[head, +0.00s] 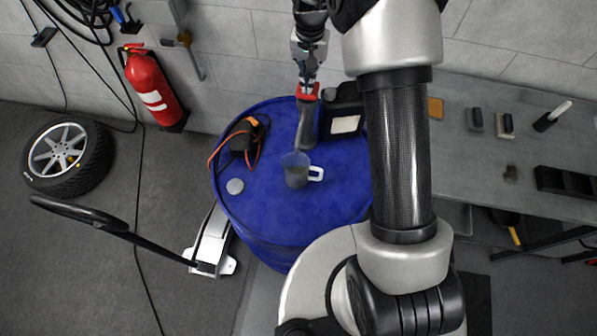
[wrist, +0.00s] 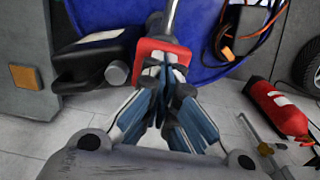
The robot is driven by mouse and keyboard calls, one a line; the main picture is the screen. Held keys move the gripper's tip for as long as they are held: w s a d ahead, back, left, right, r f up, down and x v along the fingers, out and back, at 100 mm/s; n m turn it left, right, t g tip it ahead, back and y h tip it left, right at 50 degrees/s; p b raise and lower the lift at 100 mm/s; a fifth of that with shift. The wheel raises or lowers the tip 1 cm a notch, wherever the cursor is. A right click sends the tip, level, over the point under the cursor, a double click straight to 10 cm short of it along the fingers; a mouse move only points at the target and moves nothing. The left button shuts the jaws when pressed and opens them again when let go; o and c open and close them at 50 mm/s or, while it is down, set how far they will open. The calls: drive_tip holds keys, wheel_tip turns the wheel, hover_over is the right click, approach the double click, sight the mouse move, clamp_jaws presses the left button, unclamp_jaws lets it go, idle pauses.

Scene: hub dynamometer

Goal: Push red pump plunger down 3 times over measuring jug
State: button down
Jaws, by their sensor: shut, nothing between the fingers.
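The red pump plunger (head: 307,91) stands at the back of the blue drum top. A grey pump part (head: 307,126) runs from it toward the measuring jug. In the wrist view the red plunger head (wrist: 150,48) is just beyond my fingertips, with a metal rod (wrist: 172,16) extending past it. My gripper (head: 306,80) is shut and empty, its fingertips (wrist: 162,70) at the plunger head. I cannot tell whether they touch it or hover just above. The clear measuring jug (head: 296,172) with a white handle stands upright on the drum, in front of the pump.
The blue drum (head: 255,195) also holds a black can (head: 345,103), a black device with orange cables (head: 240,137) and a round pale cap (head: 235,186). A fire extinguisher (head: 150,82) hangs at left. A grey workbench (head: 490,165) stands right. The wall is close behind the drum.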

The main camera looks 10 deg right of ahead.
drive_tip(key=shift+s+f+b, duration=0.1)
drive_tip(key=shift+f+b, duration=0.2)
drive_tip(key=shift+f, duration=0.25)
drive_tip(key=shift+r, duration=0.2)
drive_tip(key=shift+r+p, duration=2.5)
drive_tip(key=shift+r, duration=1.1)
wheel_tip(320, 180, up, 6)
drive_tip(key=p, duration=0.4)
